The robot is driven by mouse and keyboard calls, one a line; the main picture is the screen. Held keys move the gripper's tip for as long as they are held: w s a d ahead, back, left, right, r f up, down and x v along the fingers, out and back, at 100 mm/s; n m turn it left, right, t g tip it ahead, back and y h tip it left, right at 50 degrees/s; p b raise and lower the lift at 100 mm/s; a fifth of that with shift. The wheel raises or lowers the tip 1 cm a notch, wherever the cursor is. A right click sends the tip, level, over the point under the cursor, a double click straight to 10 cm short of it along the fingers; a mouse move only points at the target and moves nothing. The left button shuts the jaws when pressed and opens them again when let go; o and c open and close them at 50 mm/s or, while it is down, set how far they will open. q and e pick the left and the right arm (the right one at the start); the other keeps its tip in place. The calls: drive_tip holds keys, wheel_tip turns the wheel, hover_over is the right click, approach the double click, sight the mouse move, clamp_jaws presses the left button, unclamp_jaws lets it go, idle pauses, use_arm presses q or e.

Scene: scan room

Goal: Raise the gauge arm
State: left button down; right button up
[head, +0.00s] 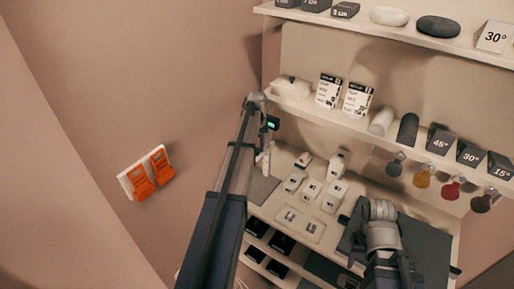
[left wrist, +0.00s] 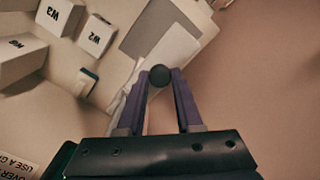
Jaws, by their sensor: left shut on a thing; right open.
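In the left wrist view my left gripper (left wrist: 160,84) is shut on a dark round knob (left wrist: 160,74), which I take for the end of the gauge arm. A pale, slim part shows just left of the fingers; I cannot tell if it belongs to the gauge. In the head view my left arm reaches up to the shelf unit. A small dark box with a green-lit display (head: 272,123) shows by its far end, and a slim white upright thing (head: 267,158) stands below. The left fingers are hidden there. My right arm is at lower right; its fingers are not visible.
White weight-like blocks (head: 310,188) stand on the middle shelf, also in the left wrist view (left wrist: 97,36). Orange switches (head: 152,174) are on the left wall.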

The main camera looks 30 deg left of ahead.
sight(257, 149)
use_arm(q)
drive_tip(key=shift+r+p, duration=0.4)
drive_tip(key=shift+r, duration=0.55)
drive_tip(key=shift+w+a+f, duration=0.1)
use_arm(e)
drive_tip(key=shift+w+r, duration=0.1)
drive_tip(key=shift+r, duration=0.8)
use_arm(q)
drive_tip(key=c, duration=0.7)
unclamp_jaws()
drive_tip(key=shift+o, duration=0.6)
wheel_tip(257, 149, up, 8)
drive_tip(key=p, duration=0.7)
drive_tip(key=shift+p, duration=0.4)
use_arm(e)
wheel_tip(257, 149, up, 8)
drive_tip(key=shift+f, duration=0.15)
